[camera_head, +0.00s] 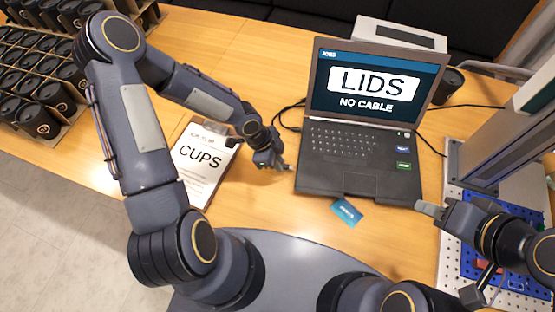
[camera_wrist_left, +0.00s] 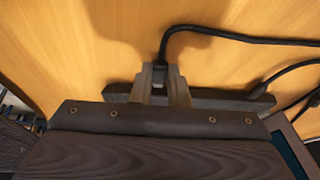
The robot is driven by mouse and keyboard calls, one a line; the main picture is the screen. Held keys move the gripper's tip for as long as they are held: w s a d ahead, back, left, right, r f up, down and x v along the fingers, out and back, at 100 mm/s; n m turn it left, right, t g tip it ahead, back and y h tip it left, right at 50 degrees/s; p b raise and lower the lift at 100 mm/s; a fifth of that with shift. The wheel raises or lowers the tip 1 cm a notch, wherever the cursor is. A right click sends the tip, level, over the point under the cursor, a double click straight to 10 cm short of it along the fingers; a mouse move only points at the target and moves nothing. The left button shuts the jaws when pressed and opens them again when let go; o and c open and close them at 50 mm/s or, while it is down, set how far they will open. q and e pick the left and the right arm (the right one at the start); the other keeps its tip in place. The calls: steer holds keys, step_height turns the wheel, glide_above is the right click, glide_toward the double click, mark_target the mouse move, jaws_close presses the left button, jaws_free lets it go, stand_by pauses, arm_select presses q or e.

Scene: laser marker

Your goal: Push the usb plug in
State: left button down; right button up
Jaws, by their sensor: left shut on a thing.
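The open black laptop (camera_head: 350,181) stands on the wooden table, its screen reading "LIDS" and "NO CABLE". My left gripper (camera_head: 284,167) is at the laptop's left edge in the head view. In the left wrist view my left gripper (camera_wrist_left: 160,85) is shut on the usb plug (camera_wrist_left: 160,76), whose black cable (camera_wrist_left: 172,42) curves off to the right. The plug is near the laptop's dark edge (camera_wrist_left: 222,99). The port is hidden, and I cannot tell whether the plug touches it. My right gripper (camera_head: 430,209) is by the laptop's front right corner; its opening is unclear.
A clipboard (camera_head: 205,191) marked "CUPS" lies left of the laptop, partly under my left arm. A blue card (camera_head: 347,211) lies in front of the laptop. Black cups (camera_head: 38,120) fill racks at the far left. A grey machine (camera_head: 510,130) stands at the right.

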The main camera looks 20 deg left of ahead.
arm_select(q)
steer(key=shift+d+f+b, duration=0.15)
steer(key=shift+d+b, duration=0.15)
steer(key=shift+w+d+b, duration=0.2)
steer(key=shift+d+b, duration=0.45)
steer(key=shift+d, duration=0.3)
steer(key=shift+r, duration=0.2)
steer(key=c, duration=1.4)
jaws_free()
steer(key=shift+d, duration=0.1)
steer(key=shift+p+v, duration=0.8)
steer(key=shift+v, duration=3.1)
